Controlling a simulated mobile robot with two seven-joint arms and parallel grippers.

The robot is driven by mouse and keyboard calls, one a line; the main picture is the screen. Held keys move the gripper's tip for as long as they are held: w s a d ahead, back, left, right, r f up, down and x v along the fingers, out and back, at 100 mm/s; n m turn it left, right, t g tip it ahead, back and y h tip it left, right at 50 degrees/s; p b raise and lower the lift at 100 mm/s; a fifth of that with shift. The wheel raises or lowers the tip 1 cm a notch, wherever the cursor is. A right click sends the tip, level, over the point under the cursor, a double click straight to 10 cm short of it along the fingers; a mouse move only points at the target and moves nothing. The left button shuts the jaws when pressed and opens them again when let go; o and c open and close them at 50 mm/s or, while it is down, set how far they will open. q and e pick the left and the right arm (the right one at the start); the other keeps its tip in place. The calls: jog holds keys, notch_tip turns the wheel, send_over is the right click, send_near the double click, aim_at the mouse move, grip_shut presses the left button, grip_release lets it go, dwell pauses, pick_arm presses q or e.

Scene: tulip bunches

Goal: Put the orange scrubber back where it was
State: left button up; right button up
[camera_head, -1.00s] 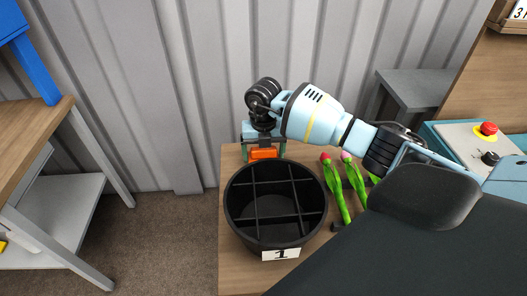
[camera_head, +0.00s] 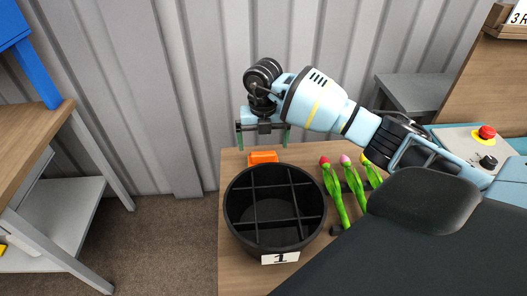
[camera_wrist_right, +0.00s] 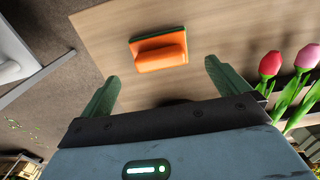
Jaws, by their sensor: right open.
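The orange scrubber (camera_head: 263,157) lies on the wooden table (camera_head: 236,262), just behind the black bucket (camera_head: 240,232). In the right wrist view the scrubber (camera_wrist_right: 158,51) shows an orange body with a raised grip and a thin green edge, resting on the bare wood. My right gripper (camera_head: 263,147) is open and empty, above the scrubber and apart from it. In the right wrist view its two green fingers (camera_wrist_right: 160,82) stand wide apart with the scrubber beyond their tips. My left gripper is not in view.
The divided bucket labelled 1 stands close in front of the scrubber. Several tulips (camera_head: 345,188) lie in a dark rack right of it. A corrugated wall (camera_head: 210,90) rises behind the table. A control box with a red button (camera_head: 487,132) is at the right.

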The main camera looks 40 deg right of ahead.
aim_at(263, 153)
notch_tip(263, 153, up, 6)
dwell(0.7)
